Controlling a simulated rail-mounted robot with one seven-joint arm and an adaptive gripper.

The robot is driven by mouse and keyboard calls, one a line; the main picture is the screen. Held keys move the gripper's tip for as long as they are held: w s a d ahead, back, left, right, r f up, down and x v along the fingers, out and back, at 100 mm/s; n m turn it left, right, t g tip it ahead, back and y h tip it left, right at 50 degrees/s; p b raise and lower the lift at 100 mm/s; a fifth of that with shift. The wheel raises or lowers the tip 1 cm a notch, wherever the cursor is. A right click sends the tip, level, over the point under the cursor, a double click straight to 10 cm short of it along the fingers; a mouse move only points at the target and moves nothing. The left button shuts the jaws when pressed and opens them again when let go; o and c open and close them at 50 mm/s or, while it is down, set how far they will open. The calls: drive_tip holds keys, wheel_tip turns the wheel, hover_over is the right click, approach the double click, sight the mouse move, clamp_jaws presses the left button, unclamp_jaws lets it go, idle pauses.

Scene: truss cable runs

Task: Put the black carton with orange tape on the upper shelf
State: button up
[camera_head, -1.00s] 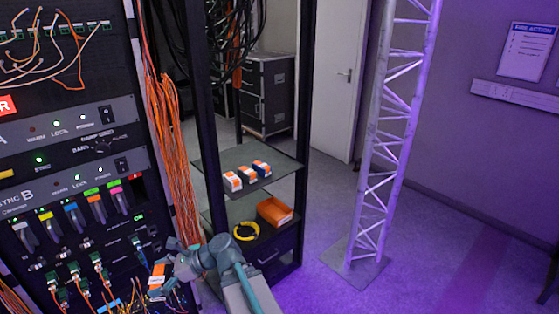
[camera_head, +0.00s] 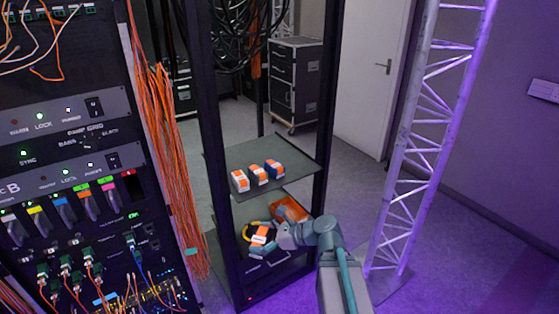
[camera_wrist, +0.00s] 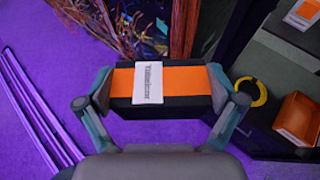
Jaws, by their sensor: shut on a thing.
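The black carton with orange tape (camera_wrist: 190,105) is between the two fingers of my gripper (camera_wrist: 160,88), which is shut on its ends. A white label shows on its tape. In the head view the carton (camera_head: 262,236) and my gripper (camera_head: 275,238) are in front of the open rack, lower than the upper shelf (camera_head: 225,155).
Below, an orange tray (camera_head: 289,207) and a yellow cable coil (camera_wrist: 247,92) lie on the lower shelf. Black rack posts (camera_head: 207,130) flank the shelves. Orange cables (camera_head: 170,150) hang at the left, and a metal truss (camera_head: 425,150) stands at the right.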

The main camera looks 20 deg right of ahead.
drive_tip(key=w+d+r+m+t+h+b, duration=0.25)
drive_tip(key=w+d, duration=0.45)
drive_tip(key=w, duration=0.4)
drive_tip(key=w+d+r+m+t+h+b, duration=0.15)
drive_tip(key=w+d+r, duration=0.35)
drive_tip(key=w, duration=0.5)
drive_tip(key=w+d+r+m+t+h+b, duration=0.1)
drive_tip(key=w+d+r+m+h+b, duration=0.2)
drive_tip(key=w+d, duration=0.65)
drive_tip(key=shift+m+h, duration=0.6)
drive_tip(key=w+d+f, duration=0.2)
drive_tip(key=w, duration=0.2)
drive_tip(key=w+d+f+p, duration=0.1)
drive_tip(key=w+d+f, duration=0.1)
drive_tip(key=w+f, duration=0.1)
drive_tip(key=w+d+f+p, duration=0.1)
drive_tip(key=w+d+f, duration=0.1)
drive_tip(key=w, duration=0.3)
drive_tip(key=shift+w+d+f, duration=0.1)
drive_tip(key=shift+d+f, duration=0.2)
drive_tip(key=shift+f, duration=0.45)
drive_tip(key=shift+w+d+f, duration=0.25)
drive_tip(key=shift+w+f, duration=0.05)
drive_tip(key=shift+f, duration=0.25)
drive_tip(key=shift+w+d+f+p, duration=0.15)
drive_tip(key=shift+f+p, duration=0.6)
drive_tip(key=shift+f, duration=1.05)
drive_tip(key=shift+f, duration=0.15)
drive_tip(key=o, duration=0.9)
